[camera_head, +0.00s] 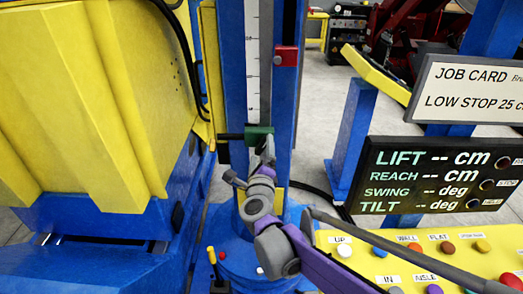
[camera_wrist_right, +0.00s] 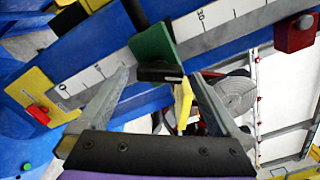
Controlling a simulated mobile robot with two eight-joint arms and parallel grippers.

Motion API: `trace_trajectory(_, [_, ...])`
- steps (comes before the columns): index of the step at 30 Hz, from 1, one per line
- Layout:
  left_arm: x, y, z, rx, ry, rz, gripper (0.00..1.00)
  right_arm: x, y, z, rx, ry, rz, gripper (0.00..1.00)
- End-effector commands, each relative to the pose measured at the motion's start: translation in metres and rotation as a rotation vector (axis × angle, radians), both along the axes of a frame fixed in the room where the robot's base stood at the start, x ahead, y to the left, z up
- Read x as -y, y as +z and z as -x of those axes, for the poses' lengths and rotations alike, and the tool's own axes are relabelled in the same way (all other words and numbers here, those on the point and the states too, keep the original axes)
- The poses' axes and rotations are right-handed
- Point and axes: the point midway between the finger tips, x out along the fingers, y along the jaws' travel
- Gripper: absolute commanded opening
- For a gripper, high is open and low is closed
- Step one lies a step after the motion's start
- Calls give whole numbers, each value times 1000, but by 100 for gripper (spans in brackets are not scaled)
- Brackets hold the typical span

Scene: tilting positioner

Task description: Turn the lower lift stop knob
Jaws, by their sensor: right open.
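The lower lift stop is a green block (camera_head: 259,135) on the white scale of the blue column. In the right wrist view the green block (camera_wrist_right: 152,46) carries a black knob (camera_wrist_right: 160,71). My right gripper (camera_head: 266,156) is just below the green block in the head view. In the wrist view my right gripper (camera_wrist_right: 160,79) is open, with one finger to each side of the knob in the picture. No contact shows, and I cannot tell whether the fingertips reach around the knob. In the head view the gripper partly hides this area. My left gripper is not in view.
A red stop block (camera_head: 286,56) sits higher on the column. A yellow machine body (camera_head: 90,90) stands at left. The job card (camera_head: 470,88) reads "LOW STOP 25 c", cut off. The display (camera_head: 430,175) shows dashes. A yellow button panel (camera_head: 400,262) is at lower right.

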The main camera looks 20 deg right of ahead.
Motion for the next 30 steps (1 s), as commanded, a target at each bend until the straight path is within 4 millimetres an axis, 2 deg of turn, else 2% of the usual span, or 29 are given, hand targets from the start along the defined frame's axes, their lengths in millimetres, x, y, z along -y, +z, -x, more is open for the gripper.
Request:
trace_trajectory(6, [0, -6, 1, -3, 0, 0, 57, -14, -1, 45, 0, 4, 0, 100])
trace_trajectory(12, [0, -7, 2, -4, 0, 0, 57, -22, -1, 76, 0, 2, 0, 100])
trace_trajectory(18, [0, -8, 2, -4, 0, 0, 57, -25, 0, 89, 0, 0, 0, 100])
trace_trajectory(30, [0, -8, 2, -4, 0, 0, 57, -25, 0, 89, 0, 0, 0, 100])
